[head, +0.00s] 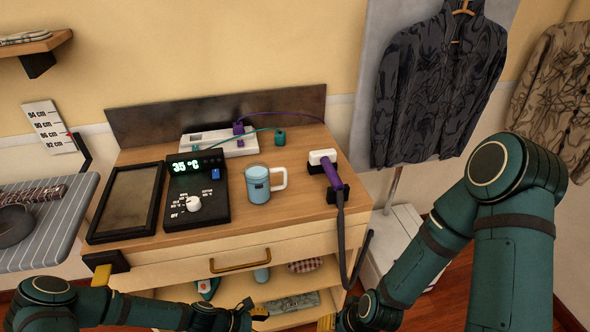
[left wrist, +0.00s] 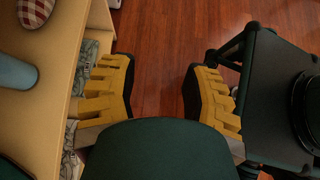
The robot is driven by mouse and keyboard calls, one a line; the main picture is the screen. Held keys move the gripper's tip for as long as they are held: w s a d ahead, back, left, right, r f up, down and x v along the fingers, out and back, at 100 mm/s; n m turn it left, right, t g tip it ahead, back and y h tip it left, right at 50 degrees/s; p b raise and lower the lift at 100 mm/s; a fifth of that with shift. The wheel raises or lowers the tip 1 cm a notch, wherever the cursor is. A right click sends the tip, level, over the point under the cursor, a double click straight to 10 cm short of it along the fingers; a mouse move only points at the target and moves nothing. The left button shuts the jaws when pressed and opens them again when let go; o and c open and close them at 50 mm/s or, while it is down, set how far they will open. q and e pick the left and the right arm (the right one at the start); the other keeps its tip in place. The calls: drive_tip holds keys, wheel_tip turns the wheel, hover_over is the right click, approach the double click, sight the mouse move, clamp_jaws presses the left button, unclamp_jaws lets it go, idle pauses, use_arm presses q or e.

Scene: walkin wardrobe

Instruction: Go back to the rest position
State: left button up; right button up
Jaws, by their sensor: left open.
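My left gripper (head: 257,313) is at the bottom of the head view, low in front of the dresser's open lower shelf. In the left wrist view its two yellow-and-black fingers (left wrist: 163,88) are wide apart, with only wooden floor between them. My right gripper (head: 328,322) shows only as a yellow bit at the bottom edge, close to the left one; its fingers are mostly cut off, so I cannot tell its opening.
The wooden dresser (head: 290,215) holds a control box (head: 195,204) reading 35 °C, a blue mug (head: 258,184), a black-framed tray (head: 128,202) and a power strip (head: 217,142). Its drawer (head: 300,249) looks shut. A striped board (head: 50,225) stands left; a dark jacket (head: 437,85) hangs right.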

use_arm(q)
drive_tip(key=s+r+m+y, duration=0.2)
drive_tip(key=r+m, duration=0.4)
drive_tip(key=m, duration=0.3)
drive_tip(key=s+a+r+m+y, duration=0.1)
drive_tip(key=s+r+m+y, duration=0.2)
drive_tip(key=r+m, duration=0.3)
drive_tip(key=m+y, duration=0.1)
drive_tip(key=m, duration=0.3)
drive_tip(key=shift+s, duration=0.15)
drive_tip(key=shift+a, duration=0.1)
